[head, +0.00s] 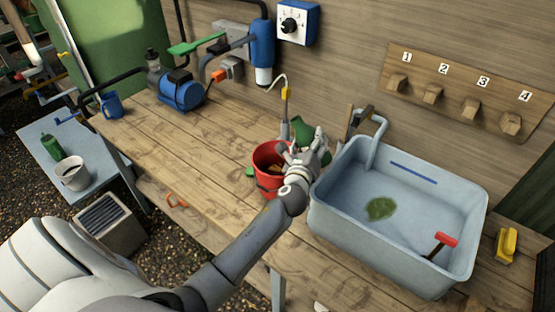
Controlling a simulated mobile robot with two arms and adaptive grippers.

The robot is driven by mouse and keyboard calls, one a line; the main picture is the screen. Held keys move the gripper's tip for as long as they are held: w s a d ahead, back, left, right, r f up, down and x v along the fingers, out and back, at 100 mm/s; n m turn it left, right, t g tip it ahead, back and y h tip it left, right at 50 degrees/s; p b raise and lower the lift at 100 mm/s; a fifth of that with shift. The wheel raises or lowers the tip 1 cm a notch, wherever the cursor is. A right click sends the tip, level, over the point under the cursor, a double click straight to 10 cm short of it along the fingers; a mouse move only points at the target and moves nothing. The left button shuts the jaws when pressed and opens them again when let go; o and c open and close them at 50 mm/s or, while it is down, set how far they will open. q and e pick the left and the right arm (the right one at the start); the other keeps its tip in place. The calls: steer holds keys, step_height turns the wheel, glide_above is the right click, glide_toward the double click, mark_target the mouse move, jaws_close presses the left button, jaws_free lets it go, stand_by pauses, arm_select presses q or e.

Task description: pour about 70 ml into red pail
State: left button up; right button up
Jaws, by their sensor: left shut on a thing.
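The red pail (262,157) stands on the wooden bench, left of the sink. My left gripper (303,150) is at the pail's right side, partly in front of it. It is shut on a green container (306,130), of which only a part shows behind the fingers. The container seems tilted, but its mouth and any liquid are hidden. Something brownish shows inside the pail, and I cannot tell its level. My right gripper is not in view.
A grey-blue sink (336,215) with a green patch and a red-headed tool (441,242) is close on the right. A yellow object (507,245) lies beyond it. A blue pump (181,92) and blue mug (111,105) stand at the back left. The bench's left-middle is clear.

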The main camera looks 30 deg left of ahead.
arm_select(q)
steer(key=shift+d+f+n+b, duration=0.1)
steer(key=shift+f+n+b, duration=0.2)
steer(key=shift+n+b, duration=0.45)
steer(key=shift+w+d+r+n+p, duration=0.1)
steer(key=shift+r+n+p, duration=0.25)
steer(key=shift+n+p, duration=0.1)
steer(key=shift+d+r+n+h, duration=0.2)
steer(key=shift+r+n+h, duration=0.15)
steer(key=shift+n, duration=0.25)
steer(key=shift+f+b, duration=0.25)
steer(key=shift+b, duration=0.1)
steer(key=shift+d+f+n+h+b, duration=0.15)
steer(key=shift+n+b, duration=0.2)
steer(key=shift+n, duration=0.3)
steer(key=shift+d+r+n+h+b, duration=0.15)
steer(key=shift+n+b, duration=0.15)
steer(key=shift+n, duration=0.35)
steer(key=shift+f, duration=0.1)
steer(key=shift+a+f+n, duration=0.25)
steer(key=shift+f+n, duration=0.05)
steer(key=shift+n, duration=0.1)
steer(key=shift+a+f+n, duration=0.5)
steer(key=shift+f, duration=0.05)
